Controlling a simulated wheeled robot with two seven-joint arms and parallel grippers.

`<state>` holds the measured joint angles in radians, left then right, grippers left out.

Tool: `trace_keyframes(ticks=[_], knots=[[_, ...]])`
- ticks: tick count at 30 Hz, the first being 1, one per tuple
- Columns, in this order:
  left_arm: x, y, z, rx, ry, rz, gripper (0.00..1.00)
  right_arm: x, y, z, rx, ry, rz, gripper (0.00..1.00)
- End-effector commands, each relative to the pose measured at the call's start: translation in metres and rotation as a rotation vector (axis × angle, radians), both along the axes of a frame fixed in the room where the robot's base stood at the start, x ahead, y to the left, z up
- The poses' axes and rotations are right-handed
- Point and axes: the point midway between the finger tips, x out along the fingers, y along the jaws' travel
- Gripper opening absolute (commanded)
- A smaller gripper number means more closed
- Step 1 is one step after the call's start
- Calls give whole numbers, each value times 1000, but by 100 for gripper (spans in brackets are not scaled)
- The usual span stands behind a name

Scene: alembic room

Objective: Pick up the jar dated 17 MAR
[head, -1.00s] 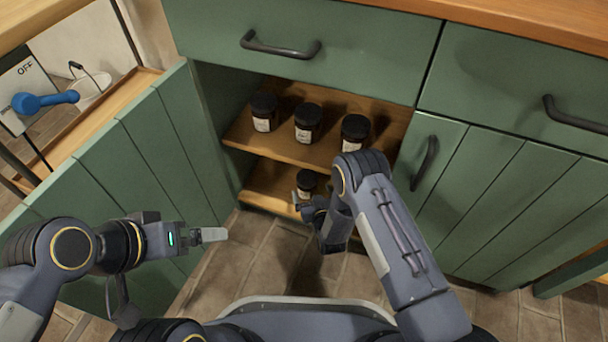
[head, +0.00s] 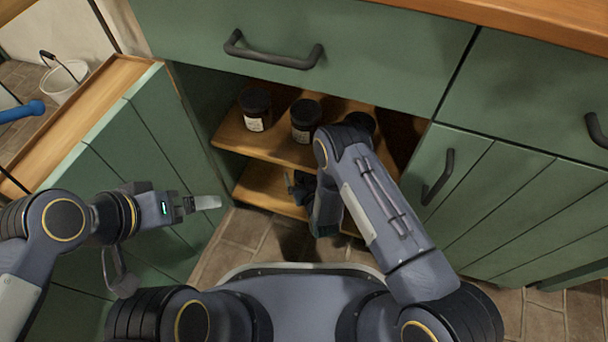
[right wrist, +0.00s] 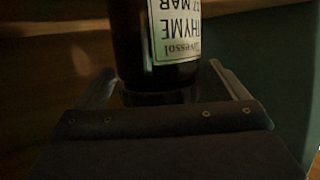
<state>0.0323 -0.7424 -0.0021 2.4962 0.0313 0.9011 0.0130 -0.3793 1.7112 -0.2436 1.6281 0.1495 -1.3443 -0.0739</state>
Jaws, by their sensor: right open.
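In the right wrist view a dark jar (right wrist: 135,45) appears upside down in the picture. Its pale label (right wrist: 175,30) reads THYME and a MAR date that looks like 17, its edge cut off by the frame. My right gripper (right wrist: 160,78) is open, with a finger on either side of the jar's lid end; contact cannot be told. In the head view my right gripper (head: 292,184) reaches into the lower shelf and hides the jar there. My left gripper (head: 205,203) is out by the open door, apparently empty; its finger gap cannot be made out.
Three dark jars stand on the upper shelf (head: 232,134): left (head: 255,108), middle (head: 304,118) and right (head: 361,121), the last partly behind my right arm. The lower shelf (head: 258,188) is close beneath. The open green door (head: 130,150) stands at left.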

Motion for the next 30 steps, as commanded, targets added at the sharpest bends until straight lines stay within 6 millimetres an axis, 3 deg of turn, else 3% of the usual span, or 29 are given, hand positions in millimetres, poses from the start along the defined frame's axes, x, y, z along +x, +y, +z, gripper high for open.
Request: trace_keyframes(ticks=[2,15,23,30], knots=[[0,0,0,0,0,0,100,0,0,0,0,0,0,93],[0,0,0,0,0,0,100,1,0,1,1,-2,0,40],[0,0,1,0,0,0,100,1,0,2,1,-2,0,40],[0,0,8,0,0,0,100,8,1,15,1,-3,-1,40]])
